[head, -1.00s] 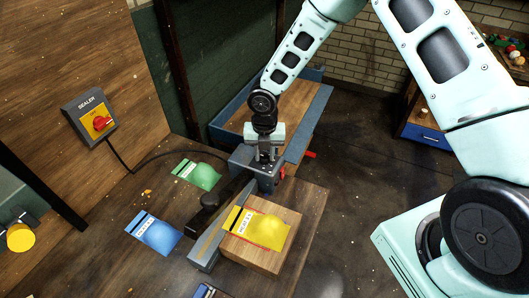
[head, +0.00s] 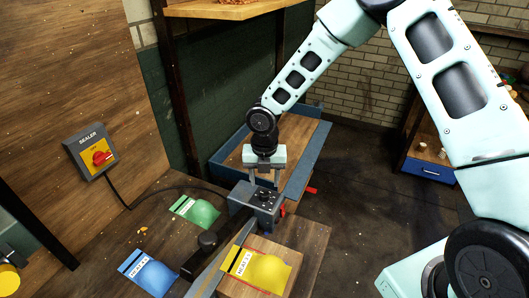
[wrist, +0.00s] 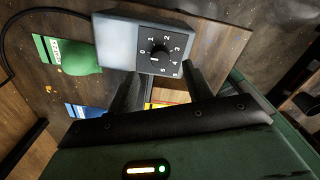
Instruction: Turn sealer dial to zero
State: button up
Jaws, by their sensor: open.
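The sealer dial (wrist: 160,54) is a dark round knob on a black plate with numbers 0 to 5, on top of the grey sealer box (head: 240,197). A short white mark shows on the knob's lower left side in the wrist view; which number it points to is hard to tell. My gripper (head: 264,180) hangs over the box, pointing down. Its dark fingers (wrist: 160,76) are open and empty, one on each side of the dial in the wrist view. A gap shows between the fingertips and the box top in the head view.
A sealer switch (head: 84,158) with a red knob is on the wooden wall at left. Green (head: 203,214), blue (head: 156,280) and yellow (head: 268,270) pouches lie around the sealer arm (head: 209,240). The yellow one rests on a wooden block (head: 292,284).

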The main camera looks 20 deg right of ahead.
aim_at(264, 193)
notch_tip(264, 193, up, 12)
jog(key=b, duration=0.1)
jog(key=shift+r+b, duration=0.25)
jog(key=shift+b, duration=0.1)
jog(key=s+a+f+m+b, duration=0.1)
jog(key=s+m+b, duration=0.3)
jog(key=s+m, duration=0.8)
jog(key=s+a+f+m+b, duration=0.2)
jog(key=s+m, duration=0.9)
jog(key=s, duration=0.6)
jog(key=shift+s+a+m+y+b, duration=0.2)
jog(key=shift+a+m+y+b, duration=0.15)
jog(key=shift+a+b, duration=0.7)
